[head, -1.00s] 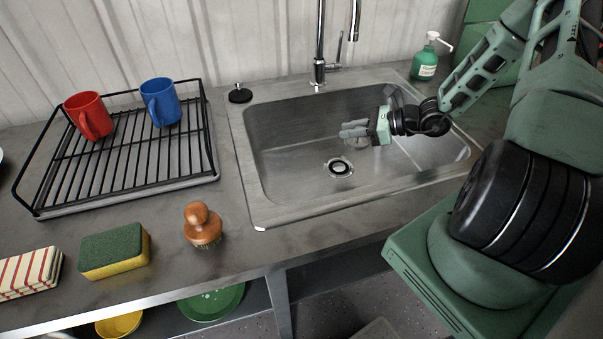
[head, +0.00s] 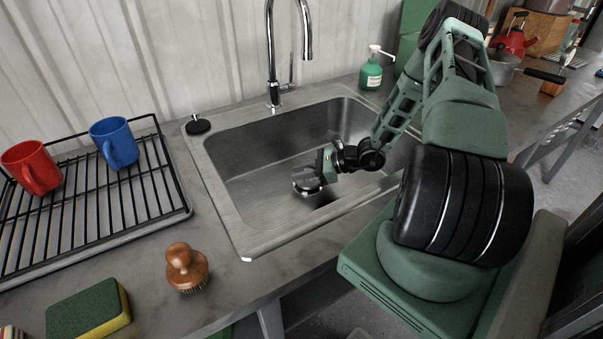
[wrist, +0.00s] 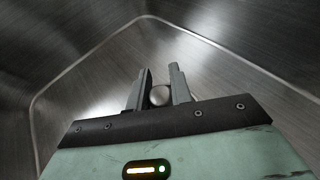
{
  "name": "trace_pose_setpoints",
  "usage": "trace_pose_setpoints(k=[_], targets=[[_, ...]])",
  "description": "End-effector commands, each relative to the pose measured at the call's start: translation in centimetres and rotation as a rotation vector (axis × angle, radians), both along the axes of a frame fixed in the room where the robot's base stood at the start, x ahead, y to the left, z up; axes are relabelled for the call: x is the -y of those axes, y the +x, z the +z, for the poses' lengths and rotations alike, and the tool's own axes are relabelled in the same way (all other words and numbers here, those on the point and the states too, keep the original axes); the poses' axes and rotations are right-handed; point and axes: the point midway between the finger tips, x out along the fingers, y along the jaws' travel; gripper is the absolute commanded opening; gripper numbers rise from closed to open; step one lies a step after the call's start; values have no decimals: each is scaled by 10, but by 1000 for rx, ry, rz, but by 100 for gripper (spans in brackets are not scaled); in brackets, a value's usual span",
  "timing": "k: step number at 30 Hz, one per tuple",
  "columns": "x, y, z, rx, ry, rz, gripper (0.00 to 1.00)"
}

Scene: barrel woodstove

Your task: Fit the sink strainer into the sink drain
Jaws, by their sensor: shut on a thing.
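The sink strainer (head: 305,189), a small round metal piece, is under my gripper (head: 311,179) inside the steel sink (head: 250,193). My gripper is shut on it. In the wrist view a round, shiny part of the strainer (wrist: 160,96) shows between the two fingers of my gripper (wrist: 160,84). The gripper points down, low in the basin around the drain area. The drain is mostly hidden behind the gripper and strainer; only a dark patch shows beside them. I cannot tell whether the strainer touches the drain.
A faucet (head: 272,55) stands behind the basin, with a black stopper (head: 198,125) at the back left corner and a green soap bottle (head: 371,72) at the back right. A wooden brush (head: 186,267), sponge (head: 90,309) and dish rack (head: 187,211) lie left. The basin walls surround my gripper.

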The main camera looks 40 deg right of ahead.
Motion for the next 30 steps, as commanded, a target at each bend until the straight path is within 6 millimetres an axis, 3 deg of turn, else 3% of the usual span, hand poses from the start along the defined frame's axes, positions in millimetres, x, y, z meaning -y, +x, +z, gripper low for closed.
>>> trace_pose_setpoints(k=[13,14,16,26,30], targets=[[0,0,-10,1,-1,0,0],[0,0,-10,1,-1,0,24],[0,0,-9,1,-1,0,43],[0,0,-5,1,-2,0,43],[11,-11,-1,1,-3,-3,43]])
